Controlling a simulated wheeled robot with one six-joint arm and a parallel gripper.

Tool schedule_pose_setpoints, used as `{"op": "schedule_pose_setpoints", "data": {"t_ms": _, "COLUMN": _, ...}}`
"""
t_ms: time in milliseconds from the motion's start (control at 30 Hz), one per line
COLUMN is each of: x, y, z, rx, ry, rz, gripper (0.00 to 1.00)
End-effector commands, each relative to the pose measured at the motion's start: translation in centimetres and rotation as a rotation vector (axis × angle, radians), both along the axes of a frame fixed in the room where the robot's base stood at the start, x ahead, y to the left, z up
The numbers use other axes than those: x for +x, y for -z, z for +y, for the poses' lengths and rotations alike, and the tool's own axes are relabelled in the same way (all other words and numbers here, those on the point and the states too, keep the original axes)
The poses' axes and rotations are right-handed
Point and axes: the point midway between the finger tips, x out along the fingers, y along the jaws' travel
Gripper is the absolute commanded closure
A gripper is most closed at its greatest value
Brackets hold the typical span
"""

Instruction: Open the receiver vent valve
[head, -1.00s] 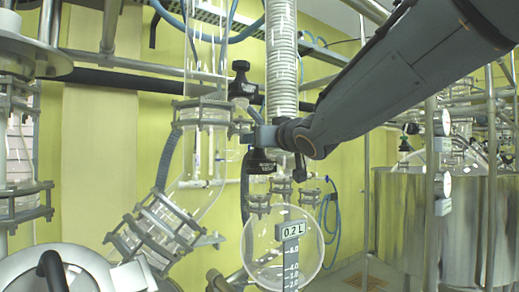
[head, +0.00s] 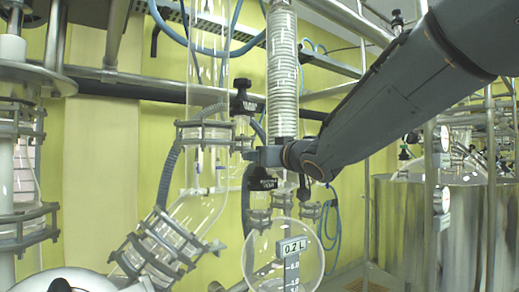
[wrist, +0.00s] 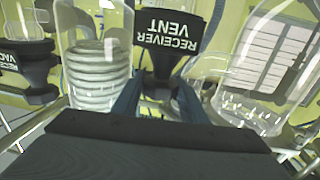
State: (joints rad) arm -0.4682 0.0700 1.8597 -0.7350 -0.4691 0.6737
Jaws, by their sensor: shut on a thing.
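The receiver vent valve's black knob (wrist: 168,35) shows large in the wrist view with its label "RECEIVER VENT" upside down. In the head view I take the black knob (head: 262,182) just below my gripper (head: 266,156) to be this valve. In the wrist view my gripper (wrist: 157,92) has a finger on each side of the knob's lower part and is shut on it. The contact itself is partly hidden by the fingers and gripper body. The round glass receiver (head: 283,262) hangs below, with a "0.2 L" tag in front.
Another black knob (head: 243,96) stands above and left of my gripper; a "VAC…" knob (wrist: 25,65) shows left in the wrist view. A coiled glass condenser (head: 283,75) rises right behind the gripper. Glass tubing (head: 205,160) is close on the left, steel vessels (head: 420,225) on the right.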

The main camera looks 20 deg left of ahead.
Motion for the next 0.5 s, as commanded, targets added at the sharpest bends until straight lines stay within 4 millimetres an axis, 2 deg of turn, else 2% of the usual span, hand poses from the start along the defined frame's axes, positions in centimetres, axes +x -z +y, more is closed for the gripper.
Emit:
{"op": "schedule_pose_setpoints", "data": {"t_ms": 33, "x": -0.07, "y": -0.77, "z": -0.06, "rx": 0.005, "ry": -0.008, "rz": -0.005, "gripper": 0.81}}
{"op": "schedule_pose_setpoints", "data": {"t_ms": 500, "x": -0.14, "y": -0.70, "z": -0.05, "rx": 0.004, "ry": -0.103, "rz": -0.003, "gripper": 0.81}}
